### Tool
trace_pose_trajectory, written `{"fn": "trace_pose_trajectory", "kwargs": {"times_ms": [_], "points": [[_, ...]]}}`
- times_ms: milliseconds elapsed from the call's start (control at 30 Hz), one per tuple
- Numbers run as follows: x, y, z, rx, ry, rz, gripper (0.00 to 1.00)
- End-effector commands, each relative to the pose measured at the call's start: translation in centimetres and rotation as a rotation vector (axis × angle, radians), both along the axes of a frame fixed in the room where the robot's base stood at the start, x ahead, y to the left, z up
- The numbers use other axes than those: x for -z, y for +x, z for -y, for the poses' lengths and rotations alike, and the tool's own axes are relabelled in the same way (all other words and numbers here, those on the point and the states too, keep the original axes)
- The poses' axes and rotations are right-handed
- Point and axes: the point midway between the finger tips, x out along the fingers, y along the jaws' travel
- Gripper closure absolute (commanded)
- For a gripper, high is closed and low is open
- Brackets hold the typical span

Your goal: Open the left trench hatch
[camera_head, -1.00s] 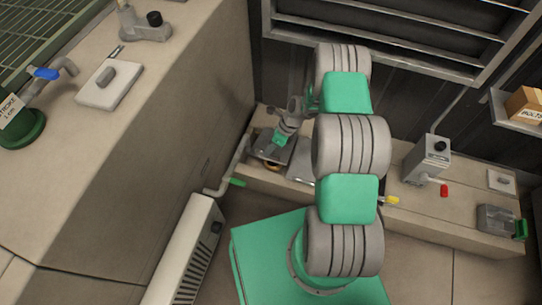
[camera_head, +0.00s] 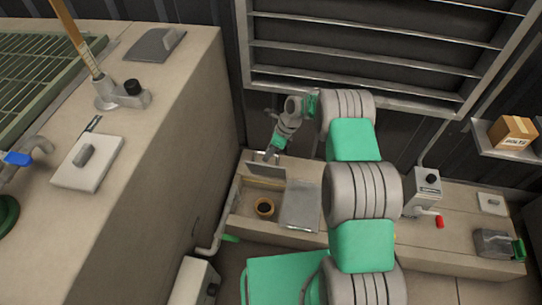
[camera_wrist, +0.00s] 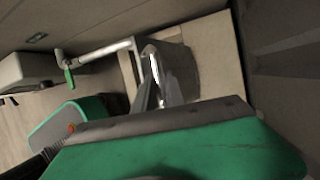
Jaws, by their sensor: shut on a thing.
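The left trench hatch (camera_head: 266,170) is a grey plate standing tilted up at the back of its opening in the low beige bench. The open trench (camera_head: 243,197) shows below it, with a round orange-brown ring-like thing (camera_head: 264,207) inside. My gripper (camera_head: 271,153) is at the raised hatch's upper edge and shut on it. The exact grip is too small to tell in the head view. In the wrist view my gripper (camera_wrist: 155,90) reaches the grey hatch (camera_wrist: 178,68), and my wrist housing hides much below. The right-hand hatch (camera_head: 300,205) lies flat and closed beside the opening.
A pipe with a green lever (camera_head: 229,238) stands at the bench's left end. A tall beige block (camera_head: 190,130) rises on the left. A grey box with a red-tipped lever (camera_head: 424,190) stands right of my arm. Louvres (camera_head: 370,55) are behind.

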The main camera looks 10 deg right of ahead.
Motion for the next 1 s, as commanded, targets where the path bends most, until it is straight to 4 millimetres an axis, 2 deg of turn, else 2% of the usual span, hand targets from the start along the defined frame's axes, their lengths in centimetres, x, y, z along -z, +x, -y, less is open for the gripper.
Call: {"fn": "trace_pose_trajectory", "kwargs": {"times_ms": [433, 467, 700, 1000], "points": [[0.53, -0.43, -0.42, -0.005, -0.003, -0.013, 1.0], [0.53, -0.45, -0.44, -0.005, -0.004, -0.013, 0.85], [0.31, -0.33, -0.47, -0.008, -0.002, -0.009, 0.65], [-0.04, -0.19, -0.27, -0.007, -0.002, -0.007, 0.64]]}}
